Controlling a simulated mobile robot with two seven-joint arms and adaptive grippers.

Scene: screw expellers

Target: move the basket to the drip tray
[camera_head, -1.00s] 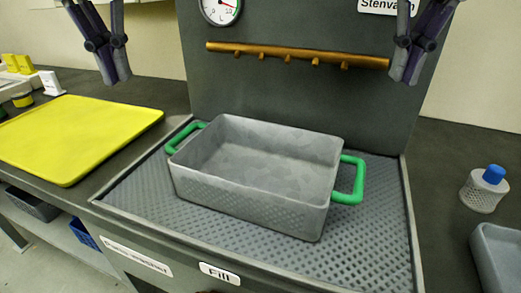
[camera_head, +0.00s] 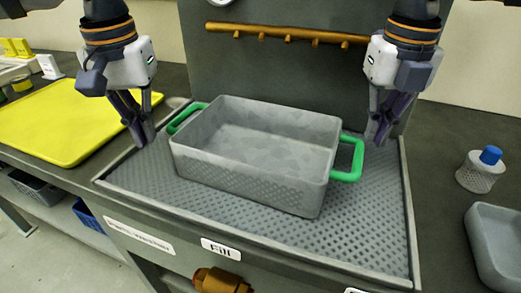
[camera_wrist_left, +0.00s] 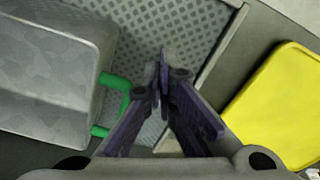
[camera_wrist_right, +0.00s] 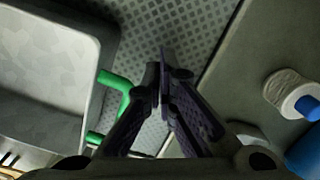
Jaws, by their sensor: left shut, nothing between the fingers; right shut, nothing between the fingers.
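The grey basket (camera_head: 250,165) with two green handles sits level on the textured grey surface of the washing station. Its left handle (camera_head: 186,117) is beside my left gripper (camera_head: 146,141), which is shut, empty and slightly above and outside it. Its right handle (camera_head: 350,158) is near my right gripper (camera_head: 378,138), also shut, empty and just outside it. In the left wrist view the basket (camera_wrist_left: 50,80) and a green handle (camera_wrist_left: 115,95) lie left of the shut fingers. The right wrist view likewise shows a green handle (camera_wrist_right: 114,95) left of the fingers.
A yellow tray (camera_head: 60,125) lies on the counter to the left; I cannot tell whether it is the drip tray. A blue-capped bottle (camera_head: 480,170) and a grey container (camera_head: 497,240) stand right. A copper pipe (camera_head: 285,34) runs along the panel behind the basket.

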